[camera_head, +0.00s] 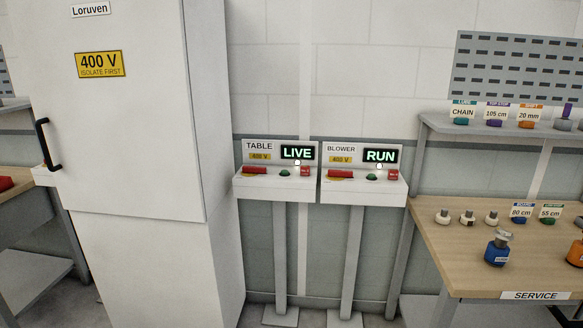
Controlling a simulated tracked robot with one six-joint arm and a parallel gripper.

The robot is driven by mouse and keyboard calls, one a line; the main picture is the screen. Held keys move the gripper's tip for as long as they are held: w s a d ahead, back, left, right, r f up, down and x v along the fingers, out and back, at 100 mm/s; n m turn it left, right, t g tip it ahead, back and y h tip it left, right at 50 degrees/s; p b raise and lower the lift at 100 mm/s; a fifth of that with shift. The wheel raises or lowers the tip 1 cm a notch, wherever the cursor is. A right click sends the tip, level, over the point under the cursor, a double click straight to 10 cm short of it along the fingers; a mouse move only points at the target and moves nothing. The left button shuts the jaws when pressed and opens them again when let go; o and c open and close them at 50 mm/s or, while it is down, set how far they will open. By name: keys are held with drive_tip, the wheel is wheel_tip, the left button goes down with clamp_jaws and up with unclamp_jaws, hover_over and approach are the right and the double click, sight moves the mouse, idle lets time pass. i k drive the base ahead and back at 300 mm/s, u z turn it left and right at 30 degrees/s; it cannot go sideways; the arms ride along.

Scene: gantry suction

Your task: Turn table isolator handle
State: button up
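The TABLE isolator box (275,187) stands on a post near the middle of the view, right of the tall white cabinet. Its display (297,153) reads LIVE in green. A red handle (255,170) lies roughly level across a yellow patch on the box's sloped top, at its left. A green button (285,173) and a small red part (305,171) sit to the right of the handle. The handle is small in view and its fine detail is hard to read. My gripper is not in view.
A like BLOWER box (362,191), reading RUN, stands close on the right with its own red handle (341,174). The white cabinet (125,130) with a black door handle (47,145) fills the left. A wooden SERVICE bench (465,235) with small fittings stands right.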

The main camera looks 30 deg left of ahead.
sight(246, 169)
drive_tip(key=u, duration=0.25)
drive_tip(key=i, duration=0.75)
drive_tip(key=u, duration=0.65)
drive_tip(key=i, duration=0.7)
drive_tip(key=u, duration=0.75)
drive_tip(key=i, duration=0.75)
drive_tip(key=u, duration=0.75)
drive_tip(key=i, duration=1.05)
drive_tip(key=u, duration=0.45)
